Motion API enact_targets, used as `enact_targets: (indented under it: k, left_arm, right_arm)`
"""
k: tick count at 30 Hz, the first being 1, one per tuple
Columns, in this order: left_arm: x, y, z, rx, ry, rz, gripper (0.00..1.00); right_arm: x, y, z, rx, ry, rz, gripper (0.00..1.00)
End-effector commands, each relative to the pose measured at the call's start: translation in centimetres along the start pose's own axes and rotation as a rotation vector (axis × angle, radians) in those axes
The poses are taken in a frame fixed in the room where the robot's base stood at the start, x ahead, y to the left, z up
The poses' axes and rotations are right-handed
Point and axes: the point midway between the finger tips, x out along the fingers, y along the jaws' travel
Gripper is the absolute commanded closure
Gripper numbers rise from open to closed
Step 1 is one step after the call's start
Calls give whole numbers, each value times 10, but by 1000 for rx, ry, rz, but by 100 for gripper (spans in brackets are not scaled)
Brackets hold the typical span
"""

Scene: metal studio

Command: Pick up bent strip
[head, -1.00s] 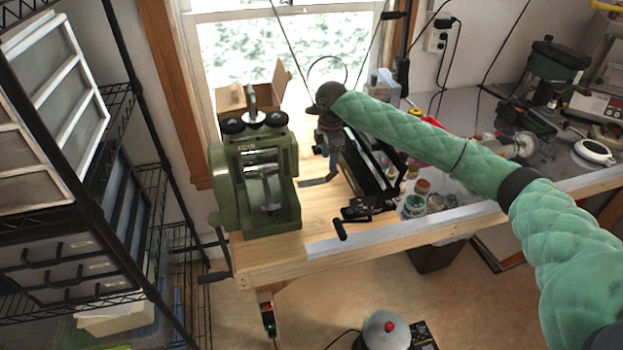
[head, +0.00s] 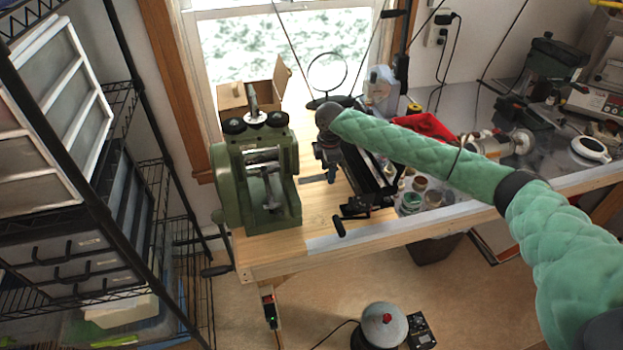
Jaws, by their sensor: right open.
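The bent strip (head: 312,179) is a small dark grey flat piece lying on the light wooden bench top, just right of the green rolling mill. My right gripper (head: 331,178) points down at the strip's right end, with its wrist above it. The fingers are small and dark here, and the strip's right end is partly hidden by them. I see no clear sign that the strip is lifted off the bench. My left gripper is not in the head view.
The green rolling mill (head: 252,185) stands close on the left. A black tool with a crank handle (head: 364,206) lies close on the right. Small jars (head: 411,202) stand beyond it. Bare wood (head: 290,243) lies in front, up to the bench edge.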

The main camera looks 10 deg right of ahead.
Motion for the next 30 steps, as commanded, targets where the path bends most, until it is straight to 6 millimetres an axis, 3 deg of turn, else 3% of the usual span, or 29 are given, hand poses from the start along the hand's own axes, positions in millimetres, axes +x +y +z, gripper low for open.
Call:
enact_targets:
  k: [2,9,22,26,30]
  left_arm:
    - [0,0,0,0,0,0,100]
    - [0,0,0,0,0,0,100]
    - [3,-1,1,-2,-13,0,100]
    - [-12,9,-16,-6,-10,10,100]
    - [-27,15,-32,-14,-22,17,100]
  right_arm:
    - [0,0,0,0,0,0,49]
    - [0,0,0,0,0,0,96]
    - [-9,1,0,0,1,2,96]
    - [-27,1,0,0,1,5,96]
    - [-58,1,0,0,1,5,96]
